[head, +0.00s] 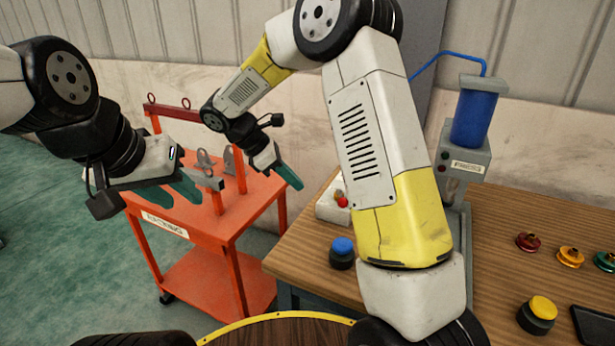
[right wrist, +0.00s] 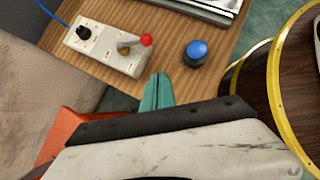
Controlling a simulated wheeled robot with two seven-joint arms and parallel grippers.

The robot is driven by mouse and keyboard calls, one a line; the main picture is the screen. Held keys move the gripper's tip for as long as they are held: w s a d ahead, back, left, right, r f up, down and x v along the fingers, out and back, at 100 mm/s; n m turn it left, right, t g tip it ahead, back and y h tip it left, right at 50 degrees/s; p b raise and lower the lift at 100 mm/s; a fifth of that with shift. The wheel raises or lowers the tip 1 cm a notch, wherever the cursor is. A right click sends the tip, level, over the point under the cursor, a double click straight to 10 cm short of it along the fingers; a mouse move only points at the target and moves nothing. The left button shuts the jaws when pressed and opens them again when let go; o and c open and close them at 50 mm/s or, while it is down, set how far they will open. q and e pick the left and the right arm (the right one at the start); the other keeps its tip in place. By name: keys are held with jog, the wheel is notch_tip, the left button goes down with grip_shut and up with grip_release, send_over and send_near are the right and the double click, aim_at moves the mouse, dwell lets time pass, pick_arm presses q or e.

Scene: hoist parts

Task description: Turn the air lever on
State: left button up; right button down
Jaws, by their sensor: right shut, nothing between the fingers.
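In the head view the red knob (head: 342,202) and part of the box (head: 329,210) show beside my arm. My right gripper (right wrist: 157,92) is shut and empty, apart from the lever, near the bench edge. It also shows in the head view (head: 290,177), left of the box. My left gripper (head: 180,192) is open and empty in front of the orange cart.
A blue-topped button (right wrist: 196,52) stands on the bench near the lever box. A press with a blue cylinder (head: 474,118), coloured pulleys (head: 569,257) and a yellow-topped button (head: 541,310) are at right.

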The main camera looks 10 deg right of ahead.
jog(key=w, duration=0.1)
send_near(341, 196)
jog(key=s+a+f, duration=0.2)
jog(key=s+f, duration=0.2)
jog(key=f, duration=0.1)
jog(key=d, duration=0.3)
jog(key=shift+w+d+f+n+t, duration=0.2)
jog(key=shift+w+d+n+t, duration=0.1)
jog(key=shift+d, duration=0.1)
jog(key=shift+d, duration=0.1)
